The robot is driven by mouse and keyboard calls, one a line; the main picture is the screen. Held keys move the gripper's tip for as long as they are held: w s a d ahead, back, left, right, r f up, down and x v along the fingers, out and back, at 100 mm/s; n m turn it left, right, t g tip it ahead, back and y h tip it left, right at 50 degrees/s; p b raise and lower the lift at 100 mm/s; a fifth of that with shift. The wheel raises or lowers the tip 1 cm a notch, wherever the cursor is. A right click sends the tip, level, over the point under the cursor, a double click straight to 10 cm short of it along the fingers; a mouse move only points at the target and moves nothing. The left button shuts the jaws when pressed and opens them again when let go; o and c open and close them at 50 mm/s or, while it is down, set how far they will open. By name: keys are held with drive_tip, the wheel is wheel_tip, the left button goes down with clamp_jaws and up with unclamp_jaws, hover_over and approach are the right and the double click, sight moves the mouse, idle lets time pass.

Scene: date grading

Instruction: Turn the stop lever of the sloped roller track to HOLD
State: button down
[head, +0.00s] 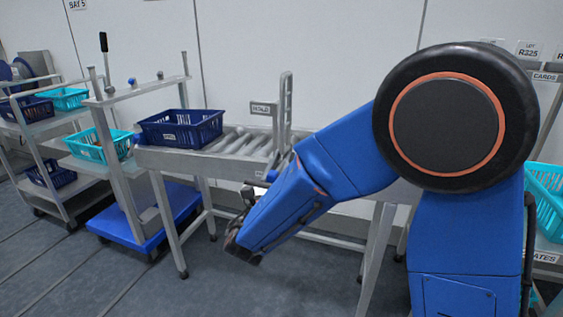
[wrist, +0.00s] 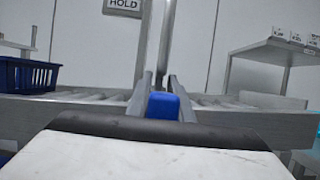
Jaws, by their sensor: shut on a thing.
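The sloped roller track (head: 232,140) stands mid-left in the head view, and part of its frame (wrist: 90,100) crosses the wrist view. A HOLD plate (head: 264,108) is mounted above the track; it also shows at the top of the wrist view (wrist: 122,5). My gripper (wrist: 161,90) has its two grey fingers closed around a blue grip (wrist: 162,106), which appears to be the stop lever's handle. The lever's pointing direction is hard to tell. In the head view my blue arm covers most of the gripper and lever area.
A dark blue crate (head: 180,128) sits on the track's left part. A blue-based trolley (head: 135,225) with an upright frame stands left of it. Shelves with turquoise crates (head: 68,98) are farther left. Another turquoise crate (head: 546,200) is at the right edge. Floor in front is clear.

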sight(289, 136)
drive_tip(key=shift+r, duration=0.1)
drive_tip(key=g, duration=0.1)
drive_tip(key=r+g, duration=0.1)
drive_tip(key=r+g+y, duration=0.1)
drive_tip(key=shift+w+d, duration=0.25)
drive_tip(key=shift+w, duration=0.15)
drive_tip(key=w+r+g, duration=0.1)
drive_tip(key=g, duration=0.1)
drive_tip(key=w+r+g+y, duration=0.1)
drive_tip(key=g, duration=0.1)
drive_tip(key=shift+d+y, duration=0.3)
drive_tip(key=shift+d, duration=0.05)
drive_tip(key=g, duration=0.1)
drive_tip(key=w+g, duration=0.1)
drive_tip(key=g+y, duration=0.1)
drive_tip(key=shift+w+d+r, duration=0.3)
drive_tip(key=shift+w+r, duration=0.05)
drive_tip(key=shift+r, duration=0.05)
drive_tip(key=shift+w+d+g+y, duration=0.15)
drive_tip(key=shift+w+g+y, duration=0.25)
drive_tip(key=shift+g, duration=0.5)
drive_tip(key=shift+w+d+g+y, duration=0.15)
drive_tip(key=shift+w+g+y, duration=0.25)
drive_tip(key=shift+g, duration=0.5)
drive_tip(key=shift+w, duration=0.15)
drive_tip(key=c, duration=1.8)
unclamp_jaws()
drive_tip(key=shift+r, duration=0.1)
